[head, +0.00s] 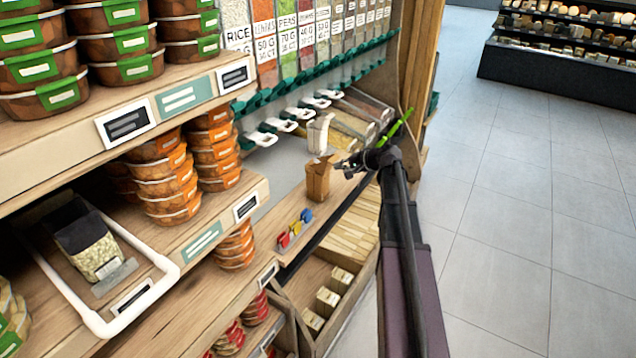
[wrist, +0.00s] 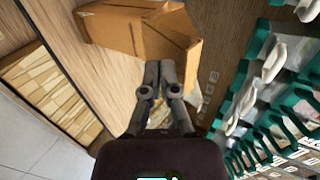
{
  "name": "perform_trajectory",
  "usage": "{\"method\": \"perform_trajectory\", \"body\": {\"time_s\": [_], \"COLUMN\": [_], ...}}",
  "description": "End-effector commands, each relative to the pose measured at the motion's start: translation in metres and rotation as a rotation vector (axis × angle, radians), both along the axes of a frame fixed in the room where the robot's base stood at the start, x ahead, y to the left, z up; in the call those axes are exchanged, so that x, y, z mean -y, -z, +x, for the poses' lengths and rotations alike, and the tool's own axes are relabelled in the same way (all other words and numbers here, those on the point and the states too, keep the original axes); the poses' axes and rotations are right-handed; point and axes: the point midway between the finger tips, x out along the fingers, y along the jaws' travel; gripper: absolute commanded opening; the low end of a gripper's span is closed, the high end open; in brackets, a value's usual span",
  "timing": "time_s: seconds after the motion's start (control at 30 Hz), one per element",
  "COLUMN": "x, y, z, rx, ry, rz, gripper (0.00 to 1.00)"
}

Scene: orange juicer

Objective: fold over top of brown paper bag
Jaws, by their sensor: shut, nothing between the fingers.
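The brown paper bag (head: 317,183) stands upright on a wooden ledge under the bulk dispensers in the head view. Its top edge looks uneven and partly spread. In the wrist view the bag (wrist: 115,30) lies across the upper part, with its top end toward the middle. My gripper (head: 342,167) is just right of the bag's top in the head view. In the wrist view the closed fingers (wrist: 160,66) overlap the bag's top end, with nothing held between them. I cannot tell whether they touch the paper.
A pale container (head: 319,133) stands behind the bag. Dispensers with white handles (head: 282,125) hang above the ledge. Small coloured items (head: 294,228) lie on the ledge at the front left. A bin of pale boxes (head: 350,225) sits below. The floor (head: 530,210) at right is clear.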

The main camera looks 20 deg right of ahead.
Motion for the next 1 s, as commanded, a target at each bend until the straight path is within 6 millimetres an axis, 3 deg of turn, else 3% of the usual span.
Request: {"method": "perform_trajectory", "body": {"time_s": [1.0], "x": [-0.014], "y": [0.0], "z": [0.018], "rx": [0.0], "ry": [-0.001], "rz": [0.0], "gripper": [0.0]}}
